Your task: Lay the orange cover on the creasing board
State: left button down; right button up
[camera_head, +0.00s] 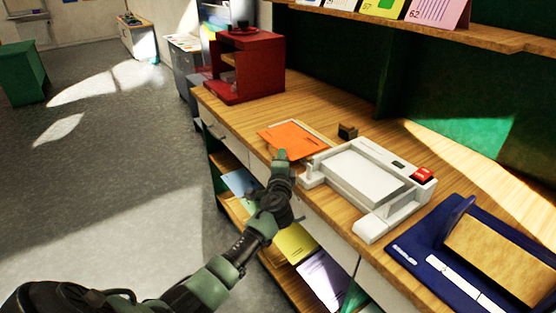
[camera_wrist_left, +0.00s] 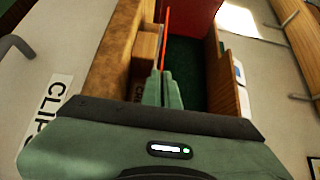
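The orange cover (camera_head: 294,138) is a flat orange sheet at the table's front edge, over or just above a pale-rimmed board or tray (camera_head: 318,130). I cannot tell whether they touch. My left gripper (camera_head: 281,156) reaches in from the front and is shut on the cover's near edge. In the left wrist view the cover (camera_wrist_left: 167,38) shows edge-on as a thin orange strip, rising from between the closed fingertips (camera_wrist_left: 159,88). No label shows which item is the creasing board. My right gripper is out of view.
A white machine (camera_head: 364,174) with a red switch stands right of the cover. A blue board (camera_head: 415,236) with a wooden panel lies further right. A small dark block (camera_head: 347,131) sits behind, and a red shelf box (camera_head: 255,70) stands at the far left end. Coloured sheets lie on shelves below.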

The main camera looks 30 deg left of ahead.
pick_arm(q)
jog(key=shift+w+f, duration=0.15)
jog(key=shift+f, duration=0.1)
jog(key=c, duration=1.6)
grip_release()
jog(key=v, duration=0.8)
jog(key=shift+b, duration=0.3)
